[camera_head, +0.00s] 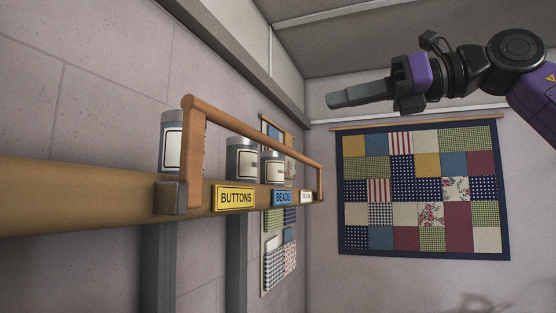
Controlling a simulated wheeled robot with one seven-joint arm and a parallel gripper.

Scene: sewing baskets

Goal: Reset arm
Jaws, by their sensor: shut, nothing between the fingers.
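My gripper (345,98) is in the upper right of the head view, at the end of my black and purple arm. It points left and its fingers are shut with nothing between them. It is raised in the air, apart from everything else in the picture. The rest of my arm runs off the right edge.
A wooden shelf (90,192) with a copper-coloured rail (255,132) juts along the left wall. It carries several grey canisters (242,160) above labels such as a yellow "BUTTONS" label (235,198). A patchwork quilt (420,190) hangs on the far wall. The space below my arm looks clear.

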